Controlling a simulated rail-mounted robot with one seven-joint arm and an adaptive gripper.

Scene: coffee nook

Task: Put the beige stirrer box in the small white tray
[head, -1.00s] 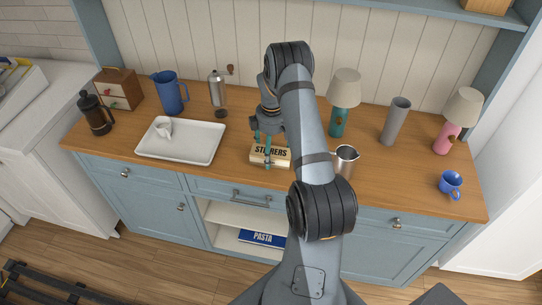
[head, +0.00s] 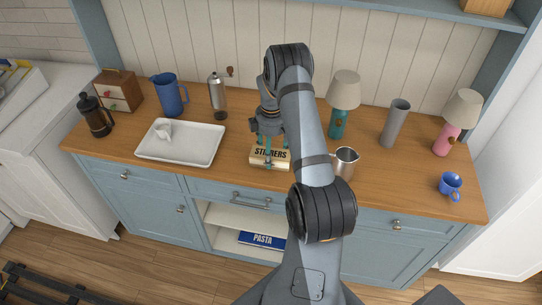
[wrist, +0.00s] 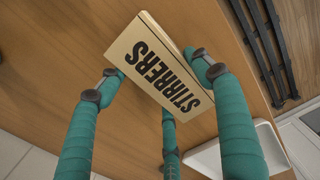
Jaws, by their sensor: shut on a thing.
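The beige stirrer box (head: 281,155), with dark "STIRRERS" lettering, is at the middle of the wooden counter, right of the tray. My gripper (head: 268,148) is over it with teal fingers pointing down. In the wrist view, the fingers (wrist: 157,80) stand around the box (wrist: 152,58) and are shut on it. I cannot tell whether the box is clear of the counter. The small white tray (head: 150,153) lies to the left, with a small white item (head: 163,129) at its back left. The tray's corner (wrist: 262,135) shows at lower right in the wrist view.
A steel pitcher (head: 346,160) stands close right of the box, partly behind my arm. A coffee grinder (head: 218,97) and a blue jug (head: 169,94) stand behind the tray. A teal lamp (head: 340,118) stands at the back. The counter between tray and box is clear.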

